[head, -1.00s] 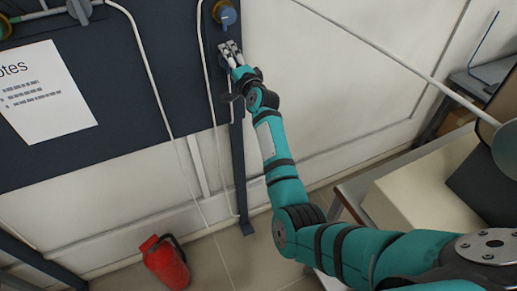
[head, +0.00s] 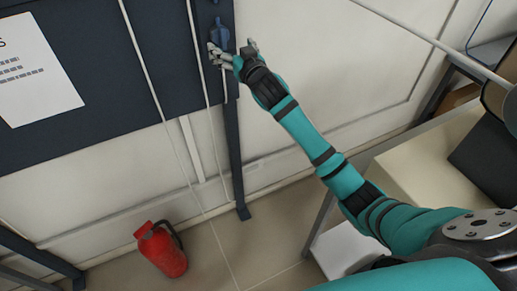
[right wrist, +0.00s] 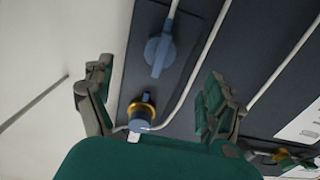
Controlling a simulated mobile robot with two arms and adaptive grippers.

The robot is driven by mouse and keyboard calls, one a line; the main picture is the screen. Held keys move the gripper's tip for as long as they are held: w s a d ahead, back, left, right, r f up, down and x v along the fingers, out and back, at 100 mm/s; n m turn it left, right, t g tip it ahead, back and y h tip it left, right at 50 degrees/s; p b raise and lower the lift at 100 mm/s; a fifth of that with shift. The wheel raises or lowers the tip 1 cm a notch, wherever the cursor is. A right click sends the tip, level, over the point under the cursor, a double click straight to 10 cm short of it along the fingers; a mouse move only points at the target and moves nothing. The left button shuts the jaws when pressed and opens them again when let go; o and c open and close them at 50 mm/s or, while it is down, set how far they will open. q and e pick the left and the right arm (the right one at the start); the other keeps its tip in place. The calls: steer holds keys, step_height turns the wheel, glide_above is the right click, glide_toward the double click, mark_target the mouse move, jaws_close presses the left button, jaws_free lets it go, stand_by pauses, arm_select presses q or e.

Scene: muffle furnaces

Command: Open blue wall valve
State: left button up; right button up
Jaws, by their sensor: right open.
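A blue valve handle (head: 220,32) sits on the dark wall panel, near the top of the head view. My right gripper (head: 232,48) is open just below and in front of it, with its fingers spread. In the right wrist view the blue valve handle (right wrist: 158,52) shows between and beyond the open fingers of the right gripper (right wrist: 160,75), with no contact visible. A second valve, a blue knob with a brass collar (right wrist: 140,112), is lower in that view, close to the palm. My left gripper is not in view.
Thin pale tubes (head: 160,95) run down the dark panel (head: 110,110) beside the valve. A notes sheet (head: 35,70) is on the panel at left. A red fire extinguisher (head: 161,250) stands on the floor. A pale-topped table (head: 425,160) is at right.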

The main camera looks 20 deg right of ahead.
steer(key=s+b, duration=0.3)
steer(key=s, duration=0.8)
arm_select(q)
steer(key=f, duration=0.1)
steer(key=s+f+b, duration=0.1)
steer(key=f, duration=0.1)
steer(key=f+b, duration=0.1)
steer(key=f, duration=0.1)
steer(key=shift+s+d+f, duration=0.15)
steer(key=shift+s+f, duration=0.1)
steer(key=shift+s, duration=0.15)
arm_select(e)
step_height(320, 180, down, 30)
steer(key=d+g, duration=0.2)
steer(key=g, duration=0.3)
steer(key=shift+w+d+h, duration=0.15)
steer(key=shift+d+h, duration=0.15)
